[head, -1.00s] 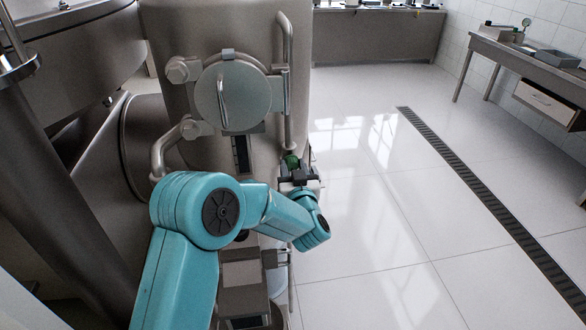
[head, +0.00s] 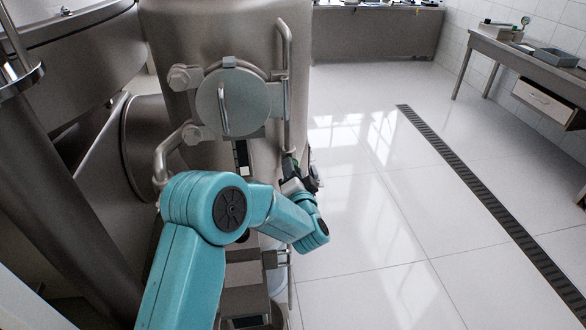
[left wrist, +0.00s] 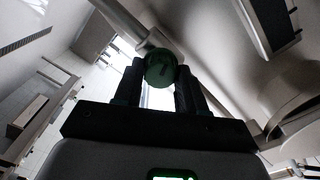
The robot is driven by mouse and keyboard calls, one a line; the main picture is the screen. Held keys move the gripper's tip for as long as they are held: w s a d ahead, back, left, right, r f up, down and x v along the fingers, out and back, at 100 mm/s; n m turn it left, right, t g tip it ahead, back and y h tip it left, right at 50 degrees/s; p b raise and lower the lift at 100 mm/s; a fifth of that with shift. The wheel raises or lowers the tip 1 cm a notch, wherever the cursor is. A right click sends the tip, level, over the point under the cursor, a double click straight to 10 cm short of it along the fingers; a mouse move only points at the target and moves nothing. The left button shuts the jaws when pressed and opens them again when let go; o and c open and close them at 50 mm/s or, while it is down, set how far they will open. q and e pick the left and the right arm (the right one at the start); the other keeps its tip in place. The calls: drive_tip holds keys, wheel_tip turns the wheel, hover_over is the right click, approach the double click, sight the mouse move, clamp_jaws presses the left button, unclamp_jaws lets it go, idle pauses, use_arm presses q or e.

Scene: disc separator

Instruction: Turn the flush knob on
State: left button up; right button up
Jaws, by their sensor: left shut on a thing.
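The flush knob is a small green round knob (left wrist: 160,68) at the end of a pale pipe in the left wrist view. My left gripper (left wrist: 161,82) is shut on it, with one dark finger on each side. In the head view my left gripper (head: 293,171) is at the right side of the steel machine body, below the vertical handle, and only a bit of green shows there. The gripper and wrist mostly hide the knob in that view. My right gripper is in neither view.
A round hatch cover (head: 234,97) with a handle is on the steel body (head: 180,30) above my arm. A side table (head: 530,58) stands at the far right. The white tiled floor with a drain grate (head: 470,185) is clear.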

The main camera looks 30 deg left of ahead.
use_arm(q)
drive_tip(key=shift+m+p, duration=0.65)
drive_tip(key=shift+m, duration=1.55)
drive_tip(key=o, duration=1)
drive_tip(key=shift+o, duration=0.2)
